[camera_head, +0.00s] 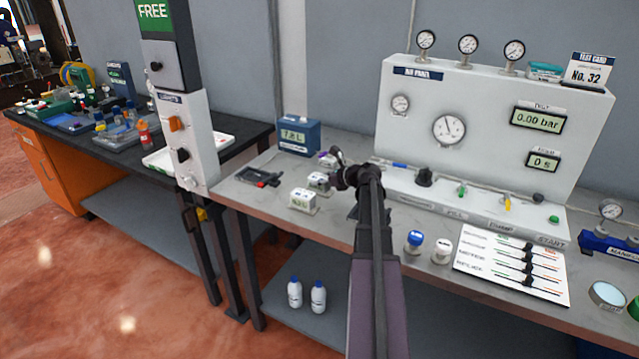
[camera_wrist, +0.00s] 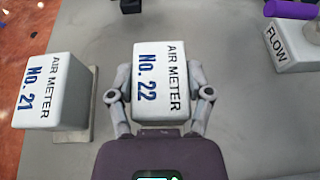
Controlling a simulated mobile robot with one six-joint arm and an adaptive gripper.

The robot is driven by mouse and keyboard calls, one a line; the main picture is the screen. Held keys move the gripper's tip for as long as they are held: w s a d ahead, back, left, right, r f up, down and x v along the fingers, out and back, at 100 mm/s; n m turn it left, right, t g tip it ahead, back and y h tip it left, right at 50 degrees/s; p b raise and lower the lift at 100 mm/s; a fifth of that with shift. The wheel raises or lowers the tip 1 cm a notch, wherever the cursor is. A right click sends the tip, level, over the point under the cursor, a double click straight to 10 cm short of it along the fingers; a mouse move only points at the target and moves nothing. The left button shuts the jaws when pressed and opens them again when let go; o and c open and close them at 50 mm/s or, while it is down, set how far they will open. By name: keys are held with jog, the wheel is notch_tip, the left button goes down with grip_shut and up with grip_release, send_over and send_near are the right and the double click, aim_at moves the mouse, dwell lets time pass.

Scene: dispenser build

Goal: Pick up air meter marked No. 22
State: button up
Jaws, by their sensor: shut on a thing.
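The air meter marked No. 22 (camera_wrist: 162,80) is a pale box with blue lettering on its top, in the middle of the wrist view. My gripper (camera_wrist: 161,74) is shut on it, with one finger on each side. In the head view my gripper (camera_head: 343,178) is over the back part of the grey bench, and the meter beside it (camera_head: 318,182) is partly hidden. I cannot tell whether its base touches the bench. A similar air meter marked No. 21 (camera_wrist: 45,92) stands just to the left on a flat base; it also shows in the head view (camera_head: 303,201).
A box marked FLOW with a purple top (camera_wrist: 293,42) stands to the right in the wrist view. The blue display box (camera_head: 299,137) is behind the meters. A large test panel (camera_head: 480,130) rises at the right. A dark tool (camera_head: 258,178) lies at left.

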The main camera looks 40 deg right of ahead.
aim_at(320, 177)
jog(key=shift+r, duration=0.15)
notch_tip(320, 177, up, 10)
jog(key=p, duration=1)
